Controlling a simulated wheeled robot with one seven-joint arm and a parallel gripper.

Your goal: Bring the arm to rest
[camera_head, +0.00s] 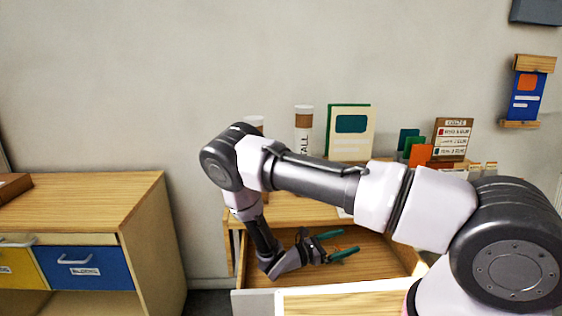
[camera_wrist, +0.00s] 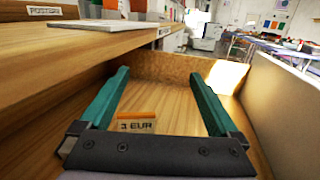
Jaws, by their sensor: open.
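My arm bends from the right side of the head view over an open wooden drawer. My gripper (camera_head: 345,244) is low inside the drawer (camera_head: 375,252), with its two green fingers spread apart. In the wrist view my gripper (camera_wrist: 163,82) is open with nothing between the fingertips.
The drawer walls stand close around my gripper, and the tabletop edge (camera_wrist: 85,40) overhangs at left. Cups, a green-edged board (camera_head: 350,133) and a price sign (camera_head: 452,138) stand on the table behind my arm. A cabinet with a blue drawer (camera_head: 90,268) is at left.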

